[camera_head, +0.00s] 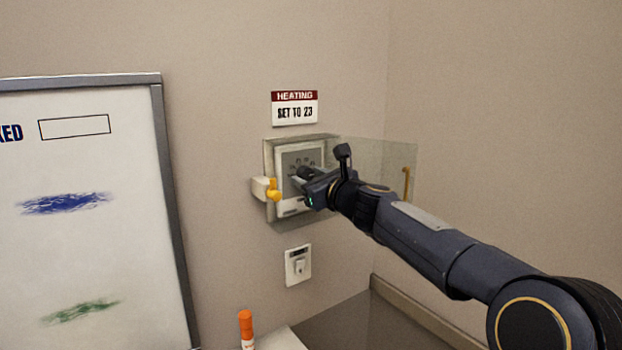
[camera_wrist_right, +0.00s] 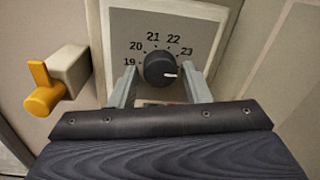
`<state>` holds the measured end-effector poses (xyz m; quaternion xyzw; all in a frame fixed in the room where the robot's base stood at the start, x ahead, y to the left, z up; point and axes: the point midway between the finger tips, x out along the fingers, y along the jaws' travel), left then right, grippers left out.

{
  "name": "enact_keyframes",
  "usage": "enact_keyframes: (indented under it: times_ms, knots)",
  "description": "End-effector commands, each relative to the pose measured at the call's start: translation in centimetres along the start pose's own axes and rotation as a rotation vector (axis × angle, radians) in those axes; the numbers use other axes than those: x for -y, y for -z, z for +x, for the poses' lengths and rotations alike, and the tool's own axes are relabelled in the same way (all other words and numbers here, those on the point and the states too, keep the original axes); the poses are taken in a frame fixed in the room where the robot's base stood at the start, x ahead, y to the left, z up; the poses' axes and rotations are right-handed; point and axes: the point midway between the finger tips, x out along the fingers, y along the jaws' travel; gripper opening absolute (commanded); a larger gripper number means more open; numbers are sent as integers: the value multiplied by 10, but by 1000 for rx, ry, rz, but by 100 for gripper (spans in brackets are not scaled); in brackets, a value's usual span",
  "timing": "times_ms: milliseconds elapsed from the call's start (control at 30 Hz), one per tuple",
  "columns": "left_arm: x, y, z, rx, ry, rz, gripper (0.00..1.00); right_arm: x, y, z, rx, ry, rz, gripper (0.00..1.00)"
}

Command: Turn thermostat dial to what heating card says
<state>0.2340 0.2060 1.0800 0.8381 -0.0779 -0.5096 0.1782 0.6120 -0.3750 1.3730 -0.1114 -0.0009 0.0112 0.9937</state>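The heating card (camera_head: 295,108) on the wall reads "HEATING SET TO 23". Below it is the thermostat (camera_head: 287,160), a pale box with a grey face. In the right wrist view its black dial (camera_wrist_right: 158,67) has a scale from 19 to 23 around the top. The dial's white mark points right and slightly down, just below the 23. My right gripper (camera_head: 303,177) is at the thermostat. In the right wrist view its two grey fingers (camera_wrist_right: 160,78) stand either side of the dial, open, with a gap showing on each side. My left gripper is out of view.
A clear cover (camera_head: 375,160) with a brass handle (camera_head: 406,184) stands swung open to the right. A yellow latch (camera_head: 272,190) sticks out left of the thermostat. A switch (camera_head: 298,265) is below. A whiteboard (camera_head: 90,150) and an orange-capped marker (camera_head: 246,328) are left.

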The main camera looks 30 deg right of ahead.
Motion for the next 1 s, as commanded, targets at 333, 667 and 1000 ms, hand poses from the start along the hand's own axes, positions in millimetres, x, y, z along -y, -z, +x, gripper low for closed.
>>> enact_keyframes:
  times_ms: [333,667,1000]
  knots:
    - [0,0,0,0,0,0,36,0,0,0,0,0,-2,10]
    - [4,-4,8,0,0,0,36,0,2,0,7,2,-107,10]
    - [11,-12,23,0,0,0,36,0,3,0,21,6,-360,10]
